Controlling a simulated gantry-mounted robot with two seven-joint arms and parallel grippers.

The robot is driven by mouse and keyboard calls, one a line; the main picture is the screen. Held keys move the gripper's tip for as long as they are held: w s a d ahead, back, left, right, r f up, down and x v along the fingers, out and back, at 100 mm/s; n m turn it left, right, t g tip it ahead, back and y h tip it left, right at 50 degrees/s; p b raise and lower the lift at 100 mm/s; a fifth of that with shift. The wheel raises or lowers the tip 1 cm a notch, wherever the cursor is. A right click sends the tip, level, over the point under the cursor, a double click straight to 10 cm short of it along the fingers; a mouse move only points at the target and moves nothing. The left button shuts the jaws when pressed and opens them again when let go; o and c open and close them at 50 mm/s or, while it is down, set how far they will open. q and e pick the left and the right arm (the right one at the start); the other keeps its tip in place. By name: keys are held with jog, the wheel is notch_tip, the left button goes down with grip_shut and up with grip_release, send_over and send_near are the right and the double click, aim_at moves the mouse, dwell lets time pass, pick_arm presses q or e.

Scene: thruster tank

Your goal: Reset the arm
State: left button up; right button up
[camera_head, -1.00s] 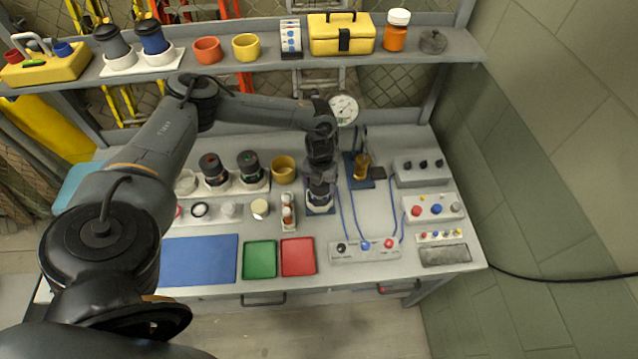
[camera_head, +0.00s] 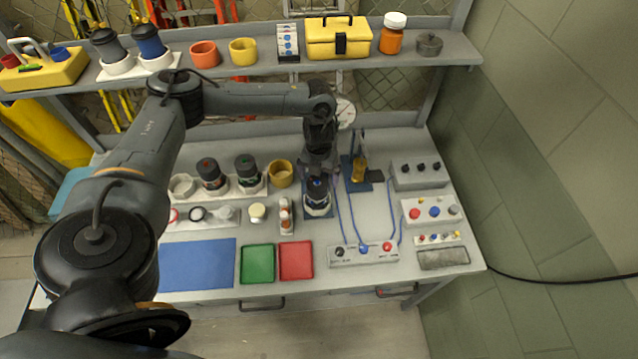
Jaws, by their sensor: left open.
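My left arm comes in from the left and reaches over the bench (camera_head: 215,281). My left gripper (camera_head: 318,174) points down above a dark cylinder with a blue top (camera_head: 317,193), which stands on a blue-and-white base. The gripper is open, with the cylinder's top just below or between its fingers; which of these I cannot tell. My right gripper is not in view.
Green (camera_head: 257,263) and red (camera_head: 296,260) trays and a blue mat (camera_head: 198,265) are to the left. A shelf (camera_head: 270,67) with a yellow toolbox (camera_head: 339,38) runs behind.

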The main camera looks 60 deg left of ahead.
pick_arm(q)
notch_tip(320, 180, up, 4)
jog(key=shift+f, duration=0.1)
jog(key=shift+d, duration=0.2)
jog(key=w+d+f+t+h, duration=0.1)
jog(key=w+d+f+t, duration=0.15)
jog(key=d, duration=0.95)
jog(key=w+d+f+t+h, duration=0.15)
jog(key=d+f, duration=0.25)
jog(key=d, duration=0.8)
jog(key=s+d+r+n+t+h, duration=0.25)
jog(key=d+n, duration=0.35)
jog(key=d, duration=1)
jog(key=s+a+n+g+y, duration=0.3)
jog(key=s+a+n+y, duration=0.2)
jog(key=s+a+n, duration=1.15)
notch_tip(320, 180, up, 14)
jog(key=d+n+p, duration=0.3)
jog(key=p, duration=1.1)
